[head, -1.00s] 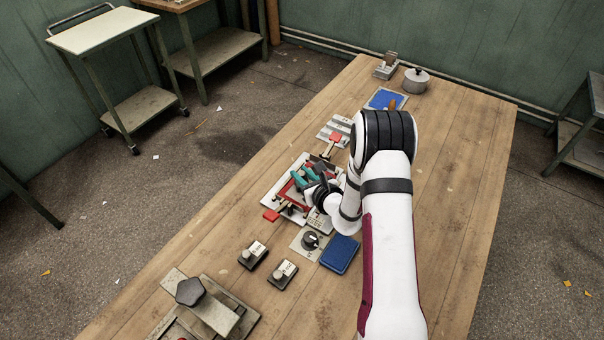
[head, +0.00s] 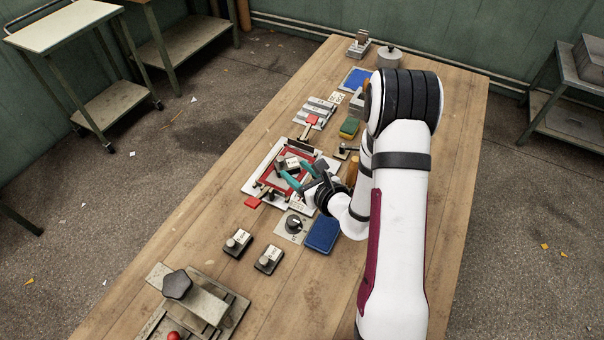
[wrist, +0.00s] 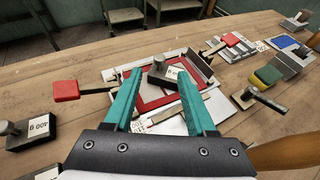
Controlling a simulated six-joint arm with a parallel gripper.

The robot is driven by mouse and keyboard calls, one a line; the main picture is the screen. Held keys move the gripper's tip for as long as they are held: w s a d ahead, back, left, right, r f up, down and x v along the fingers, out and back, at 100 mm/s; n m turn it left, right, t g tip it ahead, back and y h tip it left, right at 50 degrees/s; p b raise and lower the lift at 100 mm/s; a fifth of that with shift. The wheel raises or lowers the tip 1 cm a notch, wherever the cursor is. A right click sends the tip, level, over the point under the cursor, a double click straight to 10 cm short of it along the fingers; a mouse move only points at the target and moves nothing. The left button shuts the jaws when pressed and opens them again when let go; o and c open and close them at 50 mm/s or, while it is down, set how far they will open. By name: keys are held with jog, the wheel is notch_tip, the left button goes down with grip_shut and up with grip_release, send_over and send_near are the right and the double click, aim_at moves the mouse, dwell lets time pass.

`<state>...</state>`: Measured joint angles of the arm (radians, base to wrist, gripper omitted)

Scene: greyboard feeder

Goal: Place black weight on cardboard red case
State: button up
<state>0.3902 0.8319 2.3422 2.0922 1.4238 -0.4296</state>
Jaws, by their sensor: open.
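The red case (head: 265,182) lies flat on a pale board in the middle of the bench; its red surface also shows in the wrist view (wrist: 147,92). A black weight (head: 288,163) with a white label and knob stands on it, towards the far side. In the wrist view this weight (wrist: 159,66) is upright, just beyond my fingertips. My gripper (head: 293,175) is open, its teal fingers apart and pointing at the weight. In the wrist view my gripper (wrist: 159,78) holds nothing. Whether a finger touches the weight is unclear.
Two more labelled weights (head: 238,241) (head: 269,259) stand nearer on the bench. Red-handled clamps (head: 253,202) flank the board. A green-yellow sponge (head: 349,128) lies further back.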

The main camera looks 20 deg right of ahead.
jog(key=s+a+r+n+g+y, duration=0.2)
jog(key=s+a+r+n+y, duration=0.2)
jog(key=s+a+r+n, duration=0.25)
jog(key=s+a+r+n+g+y, duration=0.3)
jog(key=a+r+n+y, duration=0.2)
jog(key=a+r, duration=0.35)
jog(key=s+a+r+n+g, duration=0.1)
jog(key=s+a+n+g, duration=0.5)
jog(key=s, duration=0.4)
jog(key=s+d+f+n+g+h, duration=0.1)
jog(key=s+d+n+g+h, duration=0.1)
jog(key=s+d+n+h, duration=0.8)
jog(key=s+d, duration=0.2)
jog(key=d, duration=0.1)
jog(key=shift+f+h, duration=0.25)
jog(key=shift+h, duration=0.05)
